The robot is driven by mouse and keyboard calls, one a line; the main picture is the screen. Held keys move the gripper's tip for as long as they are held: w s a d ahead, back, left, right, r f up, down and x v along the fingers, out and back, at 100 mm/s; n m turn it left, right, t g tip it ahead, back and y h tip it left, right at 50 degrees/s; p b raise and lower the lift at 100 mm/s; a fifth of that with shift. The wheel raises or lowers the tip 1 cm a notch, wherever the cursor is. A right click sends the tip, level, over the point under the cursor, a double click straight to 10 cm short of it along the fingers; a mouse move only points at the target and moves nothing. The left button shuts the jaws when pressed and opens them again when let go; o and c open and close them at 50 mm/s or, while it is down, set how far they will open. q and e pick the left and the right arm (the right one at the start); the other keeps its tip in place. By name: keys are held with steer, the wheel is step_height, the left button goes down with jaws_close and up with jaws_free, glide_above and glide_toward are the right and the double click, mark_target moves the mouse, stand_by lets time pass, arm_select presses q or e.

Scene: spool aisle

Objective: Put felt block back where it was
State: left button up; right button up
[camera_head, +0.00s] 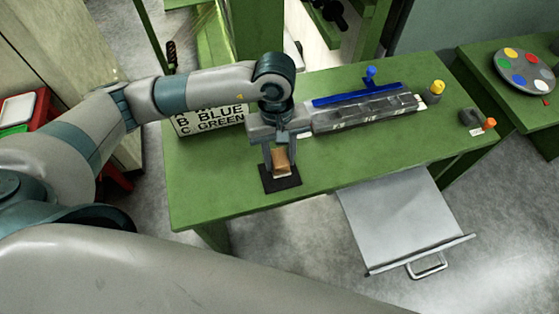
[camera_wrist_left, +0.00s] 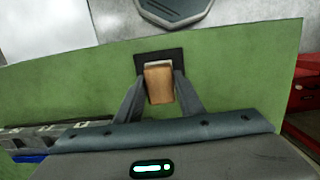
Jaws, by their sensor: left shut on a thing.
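The felt block (camera_head: 281,162) is a small brown block with a paler lower part. My left gripper (camera_head: 280,158) points down and is shut on it, over a black square mat (camera_head: 283,185) on the green table. In the left wrist view the felt block (camera_wrist_left: 159,83) sits between the two fingers, with the black mat (camera_wrist_left: 172,54) behind it. I cannot tell whether the block touches the mat. My right gripper is not in view.
A sign (camera_head: 212,119) reading BLUE and GREEN stands behind my left arm. A grey rail-like fixture (camera_head: 365,112) with a blue bar (camera_head: 357,94) lies right of the gripper. An open grey drawer (camera_head: 403,222) juts from the front. The table's front middle is clear.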

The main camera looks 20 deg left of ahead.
mark_target(280, 166)
arm_select(q)
steer(key=shift+f, duration=0.1)
steer(key=shift+f+p, duration=0.25)
steer(key=shift+p, duration=0.05)
step_height(280, 166, down, 3)
steer(key=shift+r+p, duration=0.1)
steer(key=shift+p, duration=0.65)
steer(key=shift+f, duration=0.2)
steer(key=shift+f+b, duration=0.25)
steer(key=shift+b, duration=0.05)
steer(key=o, duration=1)
steer(key=shift+r, duration=0.15)
